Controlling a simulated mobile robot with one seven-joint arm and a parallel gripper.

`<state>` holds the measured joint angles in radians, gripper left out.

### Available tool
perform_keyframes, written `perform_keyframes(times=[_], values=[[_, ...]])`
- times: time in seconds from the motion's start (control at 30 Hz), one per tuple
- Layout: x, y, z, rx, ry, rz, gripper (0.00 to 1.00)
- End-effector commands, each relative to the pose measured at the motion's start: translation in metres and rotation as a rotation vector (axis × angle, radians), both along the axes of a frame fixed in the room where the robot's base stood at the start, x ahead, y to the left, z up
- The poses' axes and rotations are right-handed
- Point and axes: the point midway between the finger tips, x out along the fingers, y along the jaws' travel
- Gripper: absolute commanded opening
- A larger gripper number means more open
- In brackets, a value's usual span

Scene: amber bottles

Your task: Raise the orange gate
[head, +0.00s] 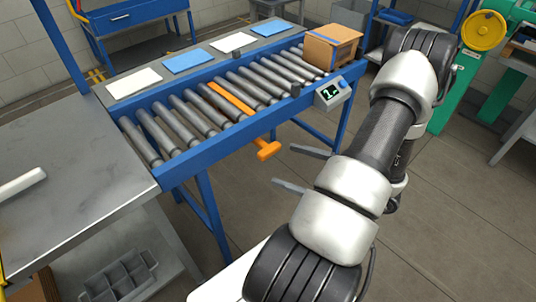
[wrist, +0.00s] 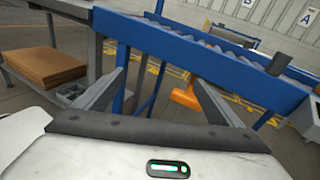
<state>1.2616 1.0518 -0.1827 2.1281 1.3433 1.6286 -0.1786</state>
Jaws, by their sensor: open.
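The orange gate (head: 231,98) lies as a flat bar between the rollers of the conveyor, level with them. Its orange handle (head: 267,150) sticks out past the blue front rail, and it also shows in the wrist view (wrist: 186,96) below the blue rail. My gripper (head: 290,168) is open and empty, with its two fingers apart, in front of the conveyor and to the right of and a little below the handle in the head view. In the wrist view the handle appears between the fingertips, nearer the right finger, and apart from them.
A grey table (head: 70,185) adjoins the left end. Blue and white sheets lie on the back ledge. Open floor lies before the conveyor.

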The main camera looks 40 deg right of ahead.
Motion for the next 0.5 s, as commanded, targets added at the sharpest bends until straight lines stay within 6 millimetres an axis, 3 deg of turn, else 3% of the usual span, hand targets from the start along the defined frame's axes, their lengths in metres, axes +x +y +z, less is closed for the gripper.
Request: perform_keyframes(times=[0.03,0.2,0.37,0.5], values=[[-0.013,-0.013,-0.031,0.048,-0.013,-0.102,0.89],[-0.040,-0.041,-0.073,0.119,-0.051,-0.316,0.89],[-0.042,-0.047,-0.083,0.134,-0.060,-0.373,0.89],[-0.023,-0.045,-0.083,0.133,-0.060,-0.370,0.89]])
